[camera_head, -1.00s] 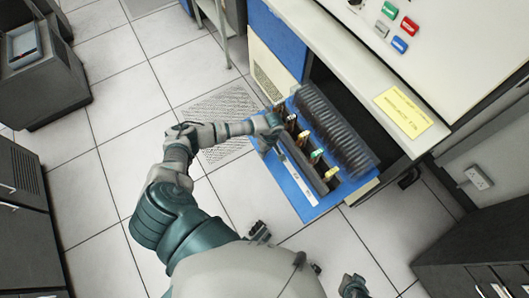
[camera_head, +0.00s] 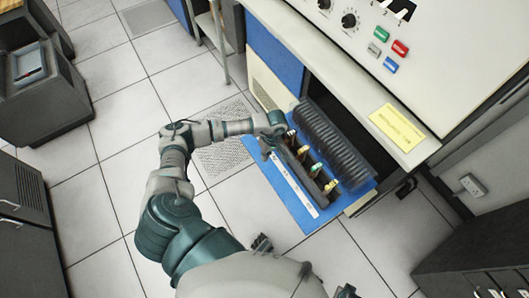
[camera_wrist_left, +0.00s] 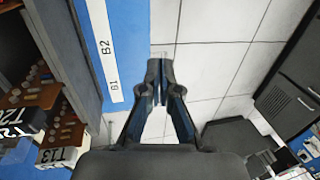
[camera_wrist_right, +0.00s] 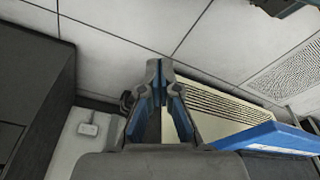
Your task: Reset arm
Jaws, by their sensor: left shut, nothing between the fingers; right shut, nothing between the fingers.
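My left arm reaches across the head view to the left edge of a pulled-out blue tray (camera_head: 308,223). The left gripper (camera_head: 267,152) points down there, small and partly hard to make out. In the left wrist view its fingers (camera_wrist_left: 158,78) are together and empty, above the floor beside the tray's white strip (camera_wrist_left: 103,45) marked B2 and B1. In the right wrist view the right gripper's fingers (camera_wrist_right: 159,78) are also together with nothing between them. They are in front of floor tiles and a vented beige panel (camera_wrist_right: 235,108).
The tray carries a row of dark cards (camera_head: 332,143) and several coloured tabs (camera_head: 316,170). A console ledge with a yellow note (camera_head: 397,127) and coloured buttons (camera_head: 390,64) is to the right. Grey cabinets (camera_head: 35,85) stand at left. Tiled floor between is clear.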

